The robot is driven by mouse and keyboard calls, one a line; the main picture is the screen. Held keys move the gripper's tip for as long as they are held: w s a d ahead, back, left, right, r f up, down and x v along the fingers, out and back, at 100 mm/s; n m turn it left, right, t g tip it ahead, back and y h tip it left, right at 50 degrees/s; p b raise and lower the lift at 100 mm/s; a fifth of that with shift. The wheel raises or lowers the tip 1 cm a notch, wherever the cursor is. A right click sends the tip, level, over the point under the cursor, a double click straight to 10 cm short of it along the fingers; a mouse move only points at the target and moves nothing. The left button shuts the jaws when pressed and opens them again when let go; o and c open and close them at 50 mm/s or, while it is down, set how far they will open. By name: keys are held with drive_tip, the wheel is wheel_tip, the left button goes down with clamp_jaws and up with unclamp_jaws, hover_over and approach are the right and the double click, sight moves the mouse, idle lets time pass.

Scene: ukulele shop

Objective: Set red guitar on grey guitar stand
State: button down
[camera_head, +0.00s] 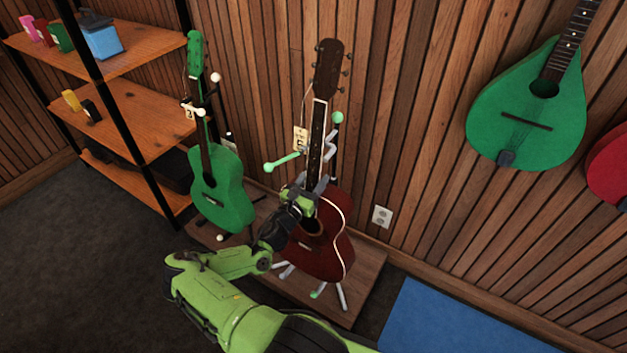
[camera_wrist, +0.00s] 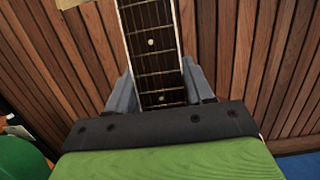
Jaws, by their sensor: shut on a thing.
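The red guitar (camera_head: 335,248) is upright at the grey guitar stand, its body dark red and its head near the wood wall. The grey guitar stand (camera_head: 342,297) shows grey legs below the body and green-tipped arms beside the neck. My gripper (camera_head: 312,187) is shut on the guitar's neck, just above the body. In the wrist view the fretted neck (camera_wrist: 152,50) runs between my grey fingers (camera_wrist: 158,88). My arm hides part of the body, and I cannot tell whether the guitar's weight rests on the stand.
A green guitar (camera_head: 222,190) stands on another stand to the left, on the same low wooden platform (camera_head: 367,278). A shelf (camera_head: 135,110) is at the far left. A green teardrop-shaped instrument (camera_head: 530,105) hangs on the wall at right. A blue mat (camera_head: 440,318) lies right of the platform.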

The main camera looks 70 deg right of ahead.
drive_tip(key=shift+r, duration=0.1)
drive_tip(key=shift+d+f+b, duration=0.2)
drive_tip(key=shift+f+b, duration=0.25)
drive_tip(key=shift+f, duration=2.2)
drive_tip(key=shift+c, duration=2.3)
unclamp_jaws()
drive_tip(key=shift+o, duration=0.6)
drive_tip(key=shift+f, duration=0.35)
drive_tip(key=p+v, duration=0.3)
drive_tip(key=v, duration=1.2)
drive_tip(key=shift+a+r, duration=0.2)
drive_tip(key=shift+a, duration=0.25)
